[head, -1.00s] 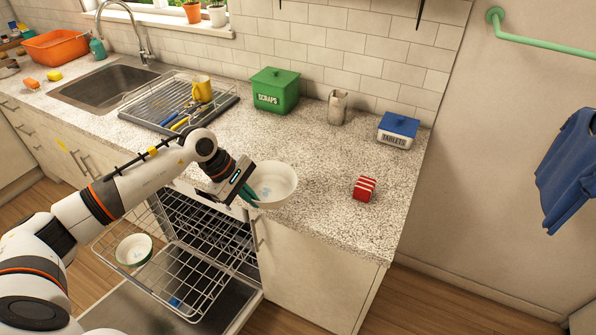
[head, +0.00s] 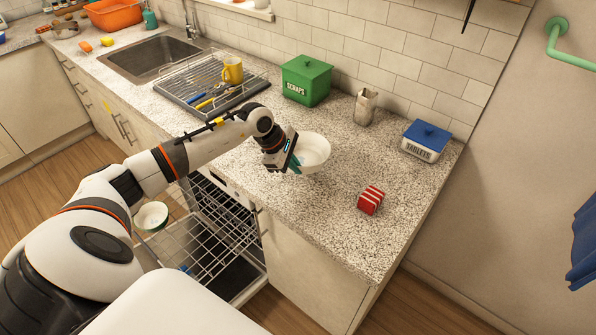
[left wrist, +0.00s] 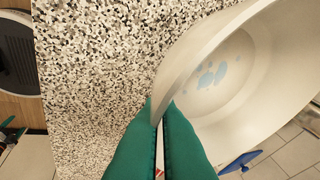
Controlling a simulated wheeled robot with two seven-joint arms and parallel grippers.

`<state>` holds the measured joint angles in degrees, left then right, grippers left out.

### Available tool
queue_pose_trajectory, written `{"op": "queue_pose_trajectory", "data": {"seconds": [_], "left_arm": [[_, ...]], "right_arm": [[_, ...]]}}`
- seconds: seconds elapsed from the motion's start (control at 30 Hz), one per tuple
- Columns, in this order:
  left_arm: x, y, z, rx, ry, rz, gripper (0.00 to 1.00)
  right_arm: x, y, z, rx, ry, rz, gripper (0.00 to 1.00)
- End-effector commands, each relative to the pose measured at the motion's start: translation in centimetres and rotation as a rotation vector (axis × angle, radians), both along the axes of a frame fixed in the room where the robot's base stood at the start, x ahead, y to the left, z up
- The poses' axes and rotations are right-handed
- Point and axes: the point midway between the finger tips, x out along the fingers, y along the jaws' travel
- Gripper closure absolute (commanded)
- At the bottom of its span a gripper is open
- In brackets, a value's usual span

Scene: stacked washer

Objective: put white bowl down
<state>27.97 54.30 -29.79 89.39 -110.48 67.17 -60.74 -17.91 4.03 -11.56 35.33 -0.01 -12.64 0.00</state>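I cannot tell whether the bowl's base touches the worktop. My right gripper is not in view.
A red-and-white striped block (head: 370,200) lies to the right of the bowl. The green scraps bin (head: 306,82), a blue-lidded tablets box (head: 425,141) and a dish rack (head: 205,90) stand behind. The dishwasher is open, its rack (head: 205,245) pulled out. Bare worktop surrounds the bowl.

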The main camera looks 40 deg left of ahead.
Motion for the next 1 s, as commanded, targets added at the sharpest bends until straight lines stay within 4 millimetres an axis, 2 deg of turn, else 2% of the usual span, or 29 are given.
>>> {"op": "queue_pose_trajectory", "data": {"seconds": [0.13, 0.33, 0.67, 0.8, 1.0], "left_arm": [[0.0, -0.1, -1.0, -0.001, -0.003, -0.001, 1.0], [0.1, -0.1, -3.6, -0.001, -0.002, 0.0, 1.0], [0.1, 0.0, -4.2, 0.001, -0.005, -0.001, 1.0], [0.0, 0.0, -4.2, 0.001, -0.002, -0.001, 0.77], [0.0, 0.0, -4.2, 0.001, -0.001, -0.001, 0.75]], "right_arm": [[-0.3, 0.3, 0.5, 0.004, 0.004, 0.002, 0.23], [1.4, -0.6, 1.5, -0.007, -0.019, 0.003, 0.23], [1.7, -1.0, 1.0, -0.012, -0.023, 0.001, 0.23], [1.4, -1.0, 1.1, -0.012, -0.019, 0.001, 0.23], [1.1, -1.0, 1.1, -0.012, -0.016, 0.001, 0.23]]}}
